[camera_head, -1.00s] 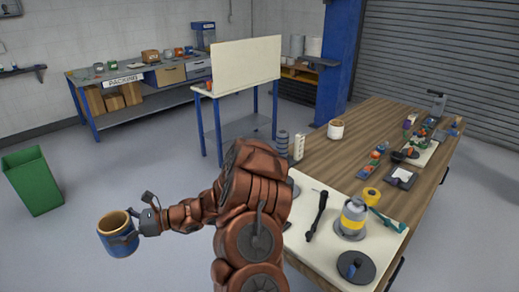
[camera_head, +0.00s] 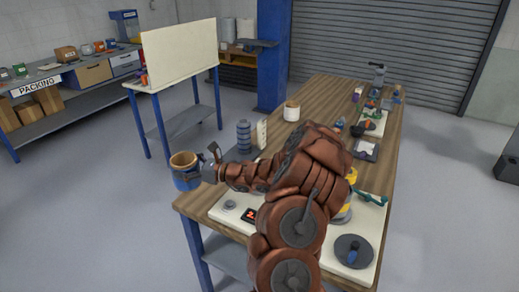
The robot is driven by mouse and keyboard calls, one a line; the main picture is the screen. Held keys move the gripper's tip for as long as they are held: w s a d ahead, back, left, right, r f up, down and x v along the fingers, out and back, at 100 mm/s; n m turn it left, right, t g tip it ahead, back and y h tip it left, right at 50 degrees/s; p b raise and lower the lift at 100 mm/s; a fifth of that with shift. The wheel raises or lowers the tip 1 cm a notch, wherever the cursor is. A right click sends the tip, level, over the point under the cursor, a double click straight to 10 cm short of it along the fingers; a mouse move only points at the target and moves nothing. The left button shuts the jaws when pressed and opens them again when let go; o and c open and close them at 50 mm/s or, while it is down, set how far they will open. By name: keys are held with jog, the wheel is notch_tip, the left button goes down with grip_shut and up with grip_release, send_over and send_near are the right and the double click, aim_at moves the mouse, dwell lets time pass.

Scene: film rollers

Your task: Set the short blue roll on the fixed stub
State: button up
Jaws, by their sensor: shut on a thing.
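The short blue roll (camera_head: 187,180), with a tan top rim and open core, is held upright in my gripper (camera_head: 203,171). It is in the air just off the table's near left corner. A dark round base with a short blue stub (camera_head: 352,254) sits on the pale board (camera_head: 368,225) at the table's front right, well apart from the roll. I cannot tell whether this is the fixed stub. A yellow and grey unit (camera_head: 347,205) on the board is partly hidden behind my arm.
The wooden table (camera_head: 325,105) carries a grey stacked cylinder (camera_head: 243,137), a white pot (camera_head: 291,111) and several small items farther back. A cream panel stand (camera_head: 180,52) stands behind left. A packing bench (camera_head: 75,75) is at the far left.

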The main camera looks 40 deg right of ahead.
jog(key=s+d+m+t+h+b, duration=0.1)
jog(key=s+d+m+h, duration=0.2)
jog(key=d, duration=0.6)
jog(key=s+d+m+t+h+b, duration=0.15)
jog(key=d+h, duration=0.25)
jog(key=d, duration=0.5)
jog(key=s+d+m+h+b, duration=0.2)
jog(key=s+d+m+h, duration=0.15)
jog(key=d, duration=0.55)
jog(key=shift+n, duration=0.4)
jog(key=shift+w+f+b, duration=0.15)
jog(key=shift+f+b, duration=0.9)
jog(key=shift+f, duration=1.8)
jog(key=shift+w+f+b, duration=0.1)
jog(key=shift+f+b, duration=0.9)
jog(key=shift+f, duration=1.8)
jog(key=o, duration=1)
jog(key=shift+s+a, duration=0.2)
jog(key=shift+s, duration=1.7)
jog(key=shift+s+a, duration=0.15)
jog(key=shift+s, duration=1.7)
